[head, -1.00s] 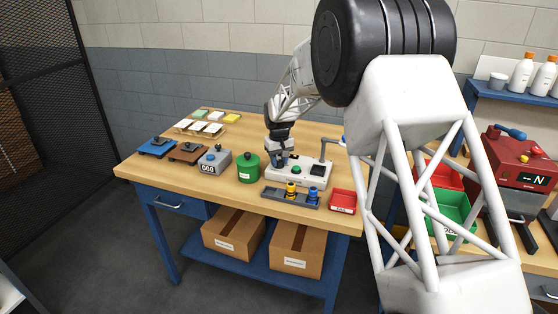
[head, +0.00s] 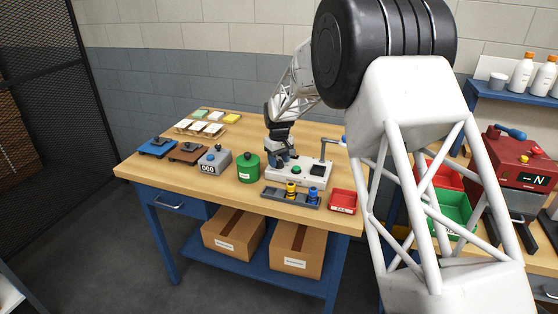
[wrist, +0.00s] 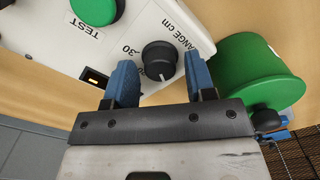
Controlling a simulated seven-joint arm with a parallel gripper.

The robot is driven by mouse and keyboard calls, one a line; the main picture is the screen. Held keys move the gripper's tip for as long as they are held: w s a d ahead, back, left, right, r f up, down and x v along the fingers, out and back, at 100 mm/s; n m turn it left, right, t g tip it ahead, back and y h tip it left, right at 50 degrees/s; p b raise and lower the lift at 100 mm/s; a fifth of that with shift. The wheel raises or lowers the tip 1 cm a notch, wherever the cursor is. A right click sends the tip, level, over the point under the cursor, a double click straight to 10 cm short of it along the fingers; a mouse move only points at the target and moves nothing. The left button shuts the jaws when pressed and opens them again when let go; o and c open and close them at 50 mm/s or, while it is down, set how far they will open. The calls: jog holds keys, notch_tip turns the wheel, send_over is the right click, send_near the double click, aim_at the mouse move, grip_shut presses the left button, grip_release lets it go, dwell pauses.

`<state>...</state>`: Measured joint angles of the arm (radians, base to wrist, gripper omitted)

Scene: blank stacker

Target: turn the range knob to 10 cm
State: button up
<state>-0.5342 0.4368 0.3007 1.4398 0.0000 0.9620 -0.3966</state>
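The black range knob (wrist: 158,60) sits on the white device (wrist: 60,45) in the wrist view. The print beside it reads "RANGE cm", and a "30" is legible. A white mark on the knob points toward the bottom of the picture, toward my gripper; the 10 mark is not legible. My gripper (wrist: 159,68) is open, with one blue finger on each side of the knob and a visible gap at each. Finger height against the knob is unclear. In the head view my gripper (head: 281,160) is over the left end of the white device (head: 315,174) and hides the knob.
A green canister (wrist: 255,75) stands close beside the right finger. A green TEST button (wrist: 95,10) is on the device. A grey tray with yellow and blue pieces (head: 290,196) lies in front, and a red bin (head: 343,201) stands to the right.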

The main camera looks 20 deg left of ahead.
aim_at(279, 161)
jog(key=shift+o, duration=0.4)
jog(key=shift+r, duration=3.85)
